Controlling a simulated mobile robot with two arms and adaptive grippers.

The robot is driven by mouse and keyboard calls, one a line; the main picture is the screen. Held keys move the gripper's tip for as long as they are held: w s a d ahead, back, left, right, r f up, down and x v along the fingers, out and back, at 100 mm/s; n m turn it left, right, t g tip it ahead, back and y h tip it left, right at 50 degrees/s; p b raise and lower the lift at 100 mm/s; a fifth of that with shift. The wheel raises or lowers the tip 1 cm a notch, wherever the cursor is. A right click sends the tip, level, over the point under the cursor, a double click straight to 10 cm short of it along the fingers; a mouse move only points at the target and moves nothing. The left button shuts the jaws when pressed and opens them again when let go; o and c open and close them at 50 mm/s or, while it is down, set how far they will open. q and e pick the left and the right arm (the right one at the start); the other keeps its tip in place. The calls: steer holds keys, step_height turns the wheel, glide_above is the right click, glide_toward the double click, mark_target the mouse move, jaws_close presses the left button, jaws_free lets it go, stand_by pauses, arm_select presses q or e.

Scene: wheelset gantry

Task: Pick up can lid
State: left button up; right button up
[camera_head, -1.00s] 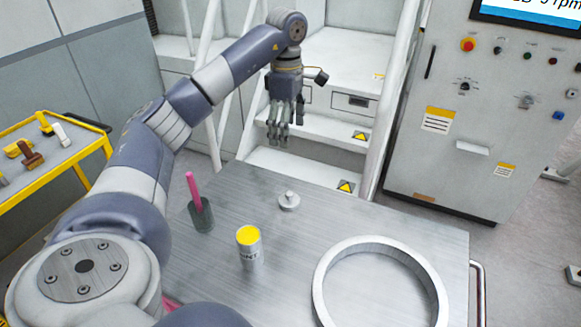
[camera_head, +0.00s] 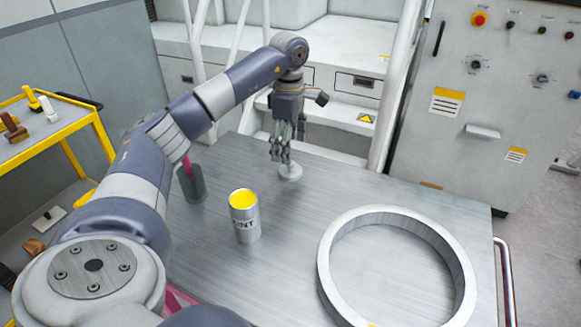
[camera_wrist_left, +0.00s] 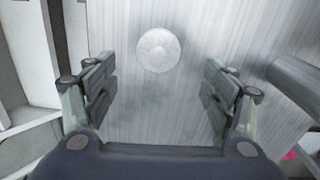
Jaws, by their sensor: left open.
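The can lid (camera_head: 289,174) is a small round grey disc lying on the metal table, behind the paint can. My left gripper (camera_head: 281,158) points down just above and slightly left of the lid. In the left wrist view the lid (camera_wrist_left: 158,50) lies beyond the open fingers, near the top centre, with nothing between the fingertips (camera_wrist_left: 155,85). The paint can (camera_head: 245,217) stands upright and open, showing yellow paint. My right gripper is not in view.
A grey cup (camera_head: 191,184) with a pink-handled tool stands left of the can. A large metal ring (camera_head: 462,265) lies on the table's right side. A yellow cart (camera_head: 68,131) with tools is at the left, and a control cabinet (camera_head: 488,125) stands behind. Table space around the lid is clear.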

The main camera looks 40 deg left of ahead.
mark_target(291, 168)
arm_select(q)
step_height(291, 168, down, 7)
steer(key=shift+w+r+p, duration=0.15)
steer(key=shift+p, duration=0.3)
steer(key=shift+d, duration=0.1)
steer(key=c, duration=1)
